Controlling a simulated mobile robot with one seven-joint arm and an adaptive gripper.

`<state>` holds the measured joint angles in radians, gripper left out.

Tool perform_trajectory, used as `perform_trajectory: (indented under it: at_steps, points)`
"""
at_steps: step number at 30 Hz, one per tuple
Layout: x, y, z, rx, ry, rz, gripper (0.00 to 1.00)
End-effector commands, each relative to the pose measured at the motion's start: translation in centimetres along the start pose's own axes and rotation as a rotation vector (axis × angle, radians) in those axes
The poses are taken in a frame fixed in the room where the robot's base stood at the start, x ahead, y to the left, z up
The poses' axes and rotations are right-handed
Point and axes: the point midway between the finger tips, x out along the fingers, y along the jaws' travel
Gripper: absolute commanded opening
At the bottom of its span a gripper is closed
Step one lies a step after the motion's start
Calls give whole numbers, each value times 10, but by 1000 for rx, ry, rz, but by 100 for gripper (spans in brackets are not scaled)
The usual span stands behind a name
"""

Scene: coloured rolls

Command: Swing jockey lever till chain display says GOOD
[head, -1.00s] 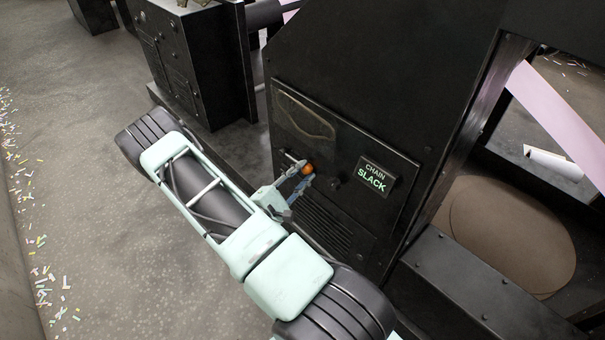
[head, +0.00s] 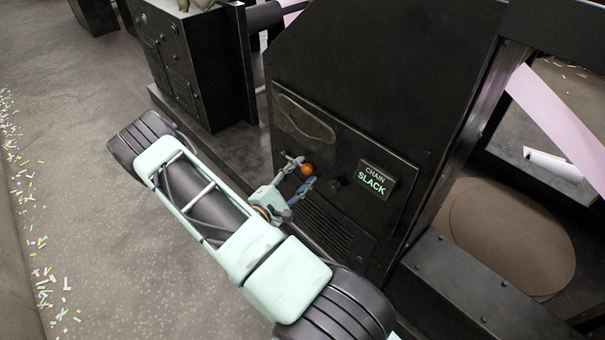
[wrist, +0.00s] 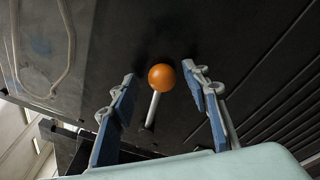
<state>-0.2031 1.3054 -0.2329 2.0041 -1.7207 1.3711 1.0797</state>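The jockey lever shows as an orange ball knob (head: 307,169) on the black machine panel in the head view. In the wrist view the orange knob (wrist: 161,77) sits on a pale rod (wrist: 153,108). My gripper (head: 300,172) is at the lever. In the wrist view my gripper (wrist: 160,95) is open, with one blue-padded finger on each side of the knob and rod and a gap on both sides. The chain display (head: 372,180), right of the lever, reads "CHAIN SLACK" in lit letters.
A small dark knob (head: 335,184) stands on the panel between lever and display. Vent slots (head: 325,228) lie below. A curved outline (head: 304,120) marks the panel above. The floor to the left is open, with scattered paper bits (head: 42,290).

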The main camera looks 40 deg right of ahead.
Motion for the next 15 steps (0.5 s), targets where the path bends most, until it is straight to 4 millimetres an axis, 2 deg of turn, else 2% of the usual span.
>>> perform_trajectory:
  at_steps: [8, 11, 15]
  points:
    - [-7, -1, -1, -1, 2, -2, 43]
    - [-22, 0, -1, -1, 4, 0, 43]
    - [-52, 0, -1, -2, 5, 2, 43]
